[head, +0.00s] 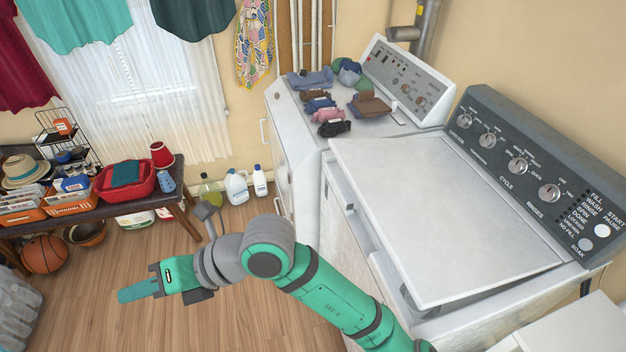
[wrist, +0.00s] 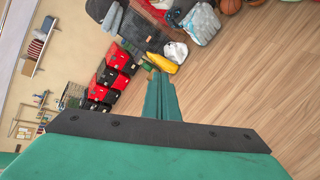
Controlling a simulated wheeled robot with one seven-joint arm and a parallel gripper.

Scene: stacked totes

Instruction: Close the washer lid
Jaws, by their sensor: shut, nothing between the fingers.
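The white washer lid (head: 450,215) lies over the top of the washer (head: 540,303) in the right of the head view. It is nearly flat but slightly raised, with a gap and the drum opening visible under its front edge. My gripper (head: 128,293) is shut and empty, out over the wood floor at the lower left, well away from the lid. Its closed teal fingers also show in the wrist view (wrist: 163,95), pointing away from the washer. The washer is not in the wrist view.
A dryer (head: 290,150) with folded clothes (head: 330,105) stands beyond the washer. Bottles (head: 236,187) stand on the floor by the wall. A dark table (head: 100,205) with bins and a red basket is at left. The wrist view shows red-and-black totes (wrist: 112,75). Floor around my gripper is clear.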

